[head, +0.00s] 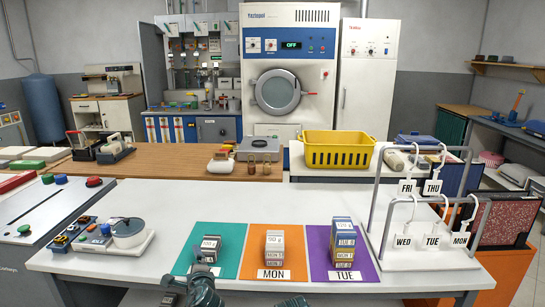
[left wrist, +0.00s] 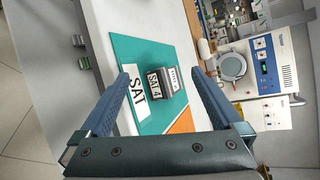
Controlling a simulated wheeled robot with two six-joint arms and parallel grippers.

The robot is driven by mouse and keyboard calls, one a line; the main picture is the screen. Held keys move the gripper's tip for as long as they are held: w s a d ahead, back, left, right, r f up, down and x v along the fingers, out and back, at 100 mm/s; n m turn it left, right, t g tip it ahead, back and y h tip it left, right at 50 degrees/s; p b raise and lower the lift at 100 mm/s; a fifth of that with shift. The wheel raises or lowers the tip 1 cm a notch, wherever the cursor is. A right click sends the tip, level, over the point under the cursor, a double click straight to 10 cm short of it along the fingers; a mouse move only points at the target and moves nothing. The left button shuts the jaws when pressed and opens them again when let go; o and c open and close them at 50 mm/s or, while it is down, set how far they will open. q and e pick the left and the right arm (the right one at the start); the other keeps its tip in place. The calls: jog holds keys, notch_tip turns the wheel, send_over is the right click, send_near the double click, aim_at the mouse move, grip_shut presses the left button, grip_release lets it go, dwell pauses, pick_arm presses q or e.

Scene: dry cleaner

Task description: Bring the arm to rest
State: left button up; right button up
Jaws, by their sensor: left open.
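My left gripper (head: 203,270) is at the bottom of the head view, in front of the teal mat (head: 231,237). In the left wrist view the left gripper (left wrist: 163,76) has its two blue fingers wide apart with nothing gripped. Beyond the fingertips a small stack of grey blocks (left wrist: 165,84) marked SAT stands on the teal mat, apart from the fingers. This stack also shows in the head view (head: 209,247), partly hidden by the gripper. My right gripper does not show clearly enough to make out.
An orange MON mat (head: 252,267) and a purple TUE mat (head: 317,260) hold stacks on the white table (head: 180,200). A tag rack (head: 425,262) stands at right, a control box with a round dial (head: 128,232) at left. A yellow basket (head: 338,135) stands behind.

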pick_arm(q)
jog(key=s+d+n+g+h+p, duration=0.4)
jog(key=s+d+n+g+p, duration=0.8)
jog(key=s+d, duration=0.6)
jog(key=s+n+g, duration=0.1)
jog(key=s, duration=0.3)
jog(key=shift+f+h, duration=0.25)
jog(key=shift+h, duration=0.15)
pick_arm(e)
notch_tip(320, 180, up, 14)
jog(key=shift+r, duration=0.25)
